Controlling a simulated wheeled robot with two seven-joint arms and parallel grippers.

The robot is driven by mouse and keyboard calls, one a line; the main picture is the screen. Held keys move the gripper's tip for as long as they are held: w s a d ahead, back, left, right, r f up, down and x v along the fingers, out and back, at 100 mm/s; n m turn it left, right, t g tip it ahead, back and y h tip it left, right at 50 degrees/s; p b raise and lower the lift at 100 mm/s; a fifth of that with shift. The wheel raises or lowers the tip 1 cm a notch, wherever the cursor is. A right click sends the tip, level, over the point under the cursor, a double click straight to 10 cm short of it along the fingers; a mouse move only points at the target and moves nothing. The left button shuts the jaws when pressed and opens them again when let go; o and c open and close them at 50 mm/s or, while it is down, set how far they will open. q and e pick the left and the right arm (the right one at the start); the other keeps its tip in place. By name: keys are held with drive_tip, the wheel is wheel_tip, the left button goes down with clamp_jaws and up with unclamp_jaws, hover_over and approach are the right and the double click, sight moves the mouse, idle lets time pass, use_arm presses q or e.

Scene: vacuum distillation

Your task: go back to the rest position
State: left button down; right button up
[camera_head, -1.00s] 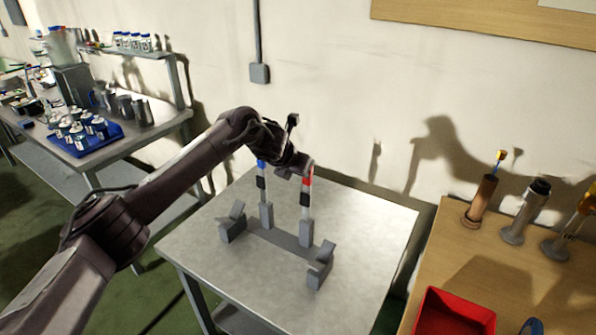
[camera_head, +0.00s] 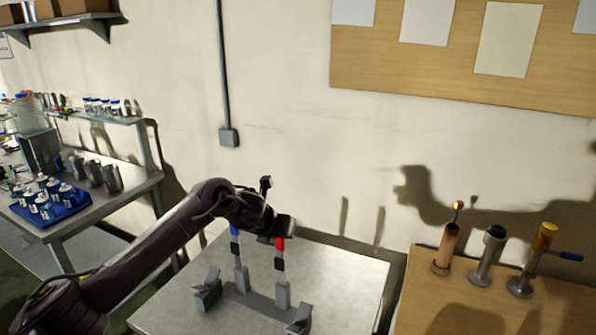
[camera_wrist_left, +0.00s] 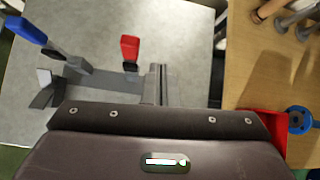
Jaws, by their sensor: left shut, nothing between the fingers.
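My left gripper (camera_head: 285,232) is at the end of the arm that comes in from the left, above the grey metal table (camera_head: 345,283). In the left wrist view its fingers (camera_wrist_left: 159,84) are together with nothing between them. A grey stand (camera_head: 255,302) on the table holds two upright pieces, one with a blue top (camera_head: 234,231) and one with a red top (camera_head: 280,244). In the head view the gripper is close to the red top; I cannot tell the exact gap. In the wrist view the red top (camera_wrist_left: 130,47) is apart from the fingers. My right gripper is not in view.
A wooden bench (camera_head: 440,310) at right carries several upright metal and copper tools (camera_head: 488,256). A red bin (camera_wrist_left: 264,124) shows in the wrist view. At left a side table holds a blue tray (camera_head: 62,211) of small containers. A wall stands behind.

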use_arm(q)
drive_tip(key=s+d+f+n+h, duration=0.1)
drive_tip(key=s+d+f+n, duration=0.35)
drive_tip(key=s+n, duration=0.2)
drive_tip(key=s+d+f+n, duration=0.4)
drive_tip(key=s+d+n, duration=0.1)
drive_tip(key=s+n, duration=0.15)
drive_tip(key=s+a+f+n+g+y, duration=0.2)
drive_tip(key=s+a+n, duration=0.8)
drive_tip(key=s+n, duration=0.3)
drive_tip(key=s+a+f+n+g+y, duration=0.2)
drive_tip(key=s+a+n, duration=0.8)
drive_tip(key=s, duration=0.5)
wheel_tip(320, 180, down, 37)
drive_tip(key=s+g+b, duration=0.2)
drive_tip(key=b, duration=0.3)
drive_tip(key=s+a+f+g+b, duration=0.1)
drive_tip(key=s+a+f+b, duration=0.2)
drive_tip(key=s+f, duration=1.6)
drive_tip(key=shift+f, duration=0.3)
